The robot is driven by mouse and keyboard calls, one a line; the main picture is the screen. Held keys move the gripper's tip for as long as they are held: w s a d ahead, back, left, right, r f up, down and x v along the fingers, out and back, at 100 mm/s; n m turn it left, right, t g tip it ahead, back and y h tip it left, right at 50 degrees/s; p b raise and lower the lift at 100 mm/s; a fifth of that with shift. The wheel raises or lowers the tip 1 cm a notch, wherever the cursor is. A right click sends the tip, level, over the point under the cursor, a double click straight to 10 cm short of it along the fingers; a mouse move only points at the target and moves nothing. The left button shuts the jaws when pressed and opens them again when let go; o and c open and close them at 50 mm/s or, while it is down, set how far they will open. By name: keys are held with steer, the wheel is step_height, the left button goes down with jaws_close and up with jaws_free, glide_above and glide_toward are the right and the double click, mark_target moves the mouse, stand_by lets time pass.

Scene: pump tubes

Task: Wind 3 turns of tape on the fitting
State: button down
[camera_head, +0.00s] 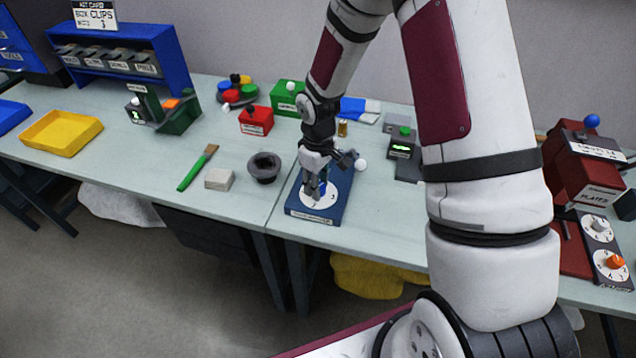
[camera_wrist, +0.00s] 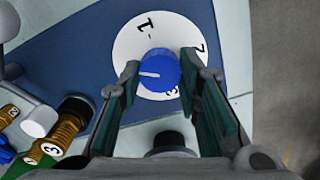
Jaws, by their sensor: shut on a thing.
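A dark blue box (camera_head: 333,210) with a white numbered dial (camera_head: 307,199) stands on the table in the head view. In the wrist view the dial (camera_wrist: 183,27) shows the marks 1, 2 and 3 around a blue knob (camera_wrist: 160,68). The knob's white line points left; the nearby dial edge is partly hidden by a finger. My gripper (camera_wrist: 160,82) has its two fingers on either side of the knob and is shut on it. In the head view my gripper (camera_head: 318,190) is over the dial. Brass fittings (camera_wrist: 68,122) lie at the lower left in the wrist view.
A dark grey round cup (camera_head: 264,166), a pale block (camera_head: 219,179) and a green-handled brush (camera_head: 196,169) lie left of the box. A red box (camera_head: 256,121) and a green box (camera_head: 287,97) stand behind. The table front right of the blue box is clear.

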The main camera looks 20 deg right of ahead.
steer(key=shift+m, duration=0.5)
steer(key=shift+m, duration=1.7)
steer(key=shift+m, duration=0.6)
steer(key=shift+d+m, duration=0.1)
steer(key=shift+m, duration=1)
